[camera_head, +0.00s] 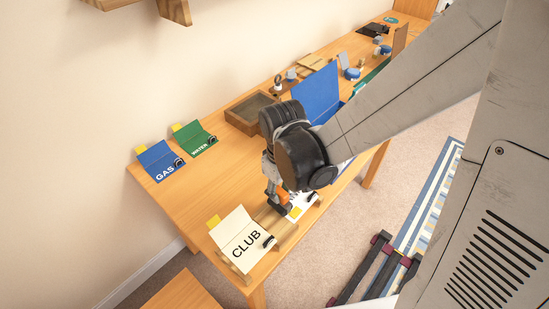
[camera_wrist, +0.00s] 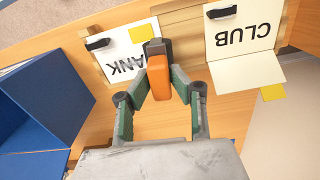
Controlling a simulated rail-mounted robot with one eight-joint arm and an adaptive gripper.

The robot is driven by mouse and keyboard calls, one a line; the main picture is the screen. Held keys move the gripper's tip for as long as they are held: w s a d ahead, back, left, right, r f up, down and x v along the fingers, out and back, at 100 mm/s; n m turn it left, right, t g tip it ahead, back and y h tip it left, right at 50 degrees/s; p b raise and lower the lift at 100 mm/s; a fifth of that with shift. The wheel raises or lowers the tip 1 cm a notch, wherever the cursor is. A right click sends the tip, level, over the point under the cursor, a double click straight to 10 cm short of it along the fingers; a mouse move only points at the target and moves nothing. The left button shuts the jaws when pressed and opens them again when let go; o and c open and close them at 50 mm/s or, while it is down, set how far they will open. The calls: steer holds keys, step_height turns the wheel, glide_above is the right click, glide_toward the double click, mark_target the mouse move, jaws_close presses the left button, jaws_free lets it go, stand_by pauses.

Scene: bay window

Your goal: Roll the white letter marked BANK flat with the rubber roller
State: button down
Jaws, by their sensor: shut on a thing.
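The white BANK letter (camera_wrist: 124,56) lies on a wooden board with a yellow tab at its upper right in the wrist view; a black clip (camera_wrist: 97,44) sits at its corner. Part of its lettering is hidden; "ANK" shows. In the head view the letter (camera_head: 304,207) shows partly behind my arm. My gripper (camera_wrist: 160,85) is shut on the orange handle of the rubber roller (camera_wrist: 158,75). The roller's dark head (camera_wrist: 156,47) is over the letter's right side. I cannot tell whether it touches the paper.
The white CLUB letter (camera_head: 240,240) lies beside it on its own board. Blue GAS (camera_head: 160,160) and green WATER (camera_head: 194,139) letters lie at the back left. A wooden tray (camera_head: 240,115) and a blue upright folder (camera_head: 316,94) stand farther along.

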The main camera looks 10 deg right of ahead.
steer(key=shift+w+d+b, duration=0.55)
steer(key=shift+w+d, duration=1.1)
steer(key=shift+d, duration=0.25)
steer(key=shift+w+d+b, duration=0.5)
steer(key=shift+w+d, duration=1.15)
steer(key=shift+d, duration=0.25)
steer(key=shift+f, duration=0.1)
steer(key=shift+f, duration=0.1)
steer(key=shift+s+a+b, duration=0.3)
steer(key=shift+s+a, duration=0.95)
steer(key=shift+a, duration=0.15)
steer(key=shift+s+a+b, duration=0.4)
steer(key=shift+s+a, duration=1.75)
steer(key=shift+a, duration=0.3)
steer(key=shift+w+d+r, duration=0.25)
steer(key=shift+w+d, duration=0.95)
steer(key=shift+d, duration=0.1)
steer(key=shift+w+d+f+b, duration=0.15)
steer(key=shift+w+d+b, duration=0.45)
steer(key=shift+w+d, duration=0.45)
steer(key=shift+w+d+b, duration=0.15)
steer(key=shift+w+d, duration=0.4)
steer(key=shift+d, duration=0.2)
steer(key=shift+w+d+b, duration=0.15)
steer(key=shift+w+d, duration=0.4)
steer(key=shift+d, duration=0.15)
